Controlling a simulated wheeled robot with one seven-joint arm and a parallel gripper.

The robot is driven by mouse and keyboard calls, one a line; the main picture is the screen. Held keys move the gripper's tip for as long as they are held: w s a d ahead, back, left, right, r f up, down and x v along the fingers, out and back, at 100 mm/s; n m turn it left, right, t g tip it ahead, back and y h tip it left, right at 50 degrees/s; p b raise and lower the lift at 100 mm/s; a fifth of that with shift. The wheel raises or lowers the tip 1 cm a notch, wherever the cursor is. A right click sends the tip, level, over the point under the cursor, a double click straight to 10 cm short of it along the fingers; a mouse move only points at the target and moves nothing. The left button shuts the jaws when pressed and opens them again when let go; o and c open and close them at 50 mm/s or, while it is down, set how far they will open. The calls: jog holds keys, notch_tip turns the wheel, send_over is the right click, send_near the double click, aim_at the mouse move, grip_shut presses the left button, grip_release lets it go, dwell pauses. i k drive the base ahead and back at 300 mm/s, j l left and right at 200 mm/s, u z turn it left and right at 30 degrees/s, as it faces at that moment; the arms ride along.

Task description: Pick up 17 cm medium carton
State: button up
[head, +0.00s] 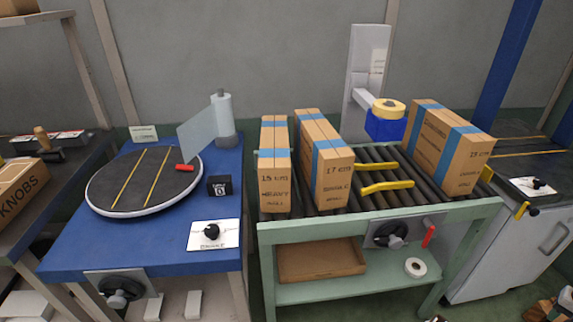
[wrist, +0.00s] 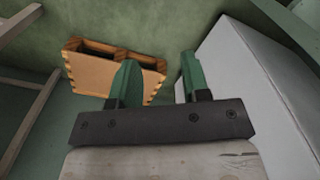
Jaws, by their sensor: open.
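The 17 cm carton (head: 331,176) is a brown box with blue tape. It stands upright on the roller conveyor (head: 366,202), between the 15 cm carton (head: 275,182) on its left and the 23 cm or similarly marked carton (head: 462,160) farther right. My gripper (wrist: 158,80) shows only in the wrist view. Its two green fingers are apart with nothing between them. None of the cartons shows in the wrist view, so the gripper is away from them.
Yellow bars (head: 386,187) lie across the rollers right of the 17 cm carton. A blue table (head: 85,255) with a round turntable (head: 118,203) stands left. A tape dispenser (head: 385,124) is behind. A wooden pallet (wrist: 97,72) and a pale cabinet (wrist: 235,75) flank the gripper's view.

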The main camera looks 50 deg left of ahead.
aim_at(326, 163)
jog(key=k+l+u, duration=0.1)
jog(key=u, duration=1.75)
jog(key=l+u, duration=0.15)
jog(key=u, duration=0.45)
jog(key=k, duration=0.5)
